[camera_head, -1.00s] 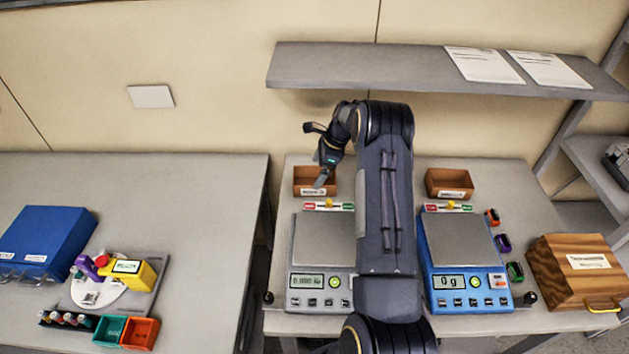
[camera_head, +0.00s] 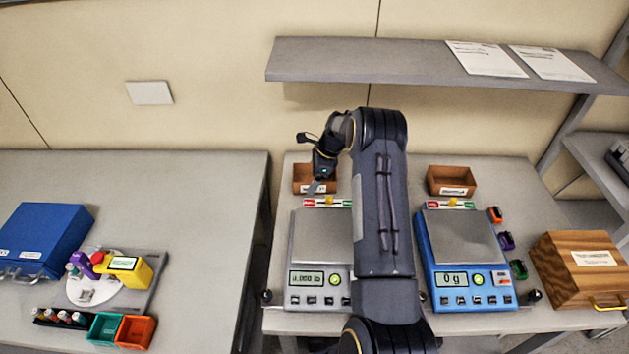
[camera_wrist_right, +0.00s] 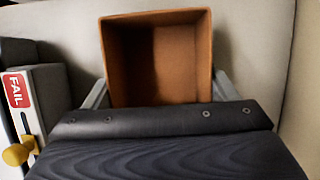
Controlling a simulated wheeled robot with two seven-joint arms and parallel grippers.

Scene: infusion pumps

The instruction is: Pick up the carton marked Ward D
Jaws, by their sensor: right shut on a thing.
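A small open-topped brown carton (camera_head: 304,180) stands at the back of the right bench, behind the silver scale. Its white front label is too small to read. My right gripper (camera_head: 319,184) is shut on this carton, which looks still at bench level. In the right wrist view the empty carton (camera_wrist_right: 158,60) sits between my two grey fingers (camera_wrist_right: 160,92), one at each side. A second brown carton (camera_head: 451,180) stands behind the blue scale, its label also unreadable. I cannot tell which carton is marked Ward D. My left gripper is out of view.
The silver scale (camera_head: 322,237) and blue scale (camera_head: 461,238) stand in front of the cartons. A FAIL tag with a yellow knob (camera_wrist_right: 17,150) is close beside my gripper. A wooden box (camera_head: 580,270) is at the right. A grey shelf (camera_head: 400,62) hangs above.

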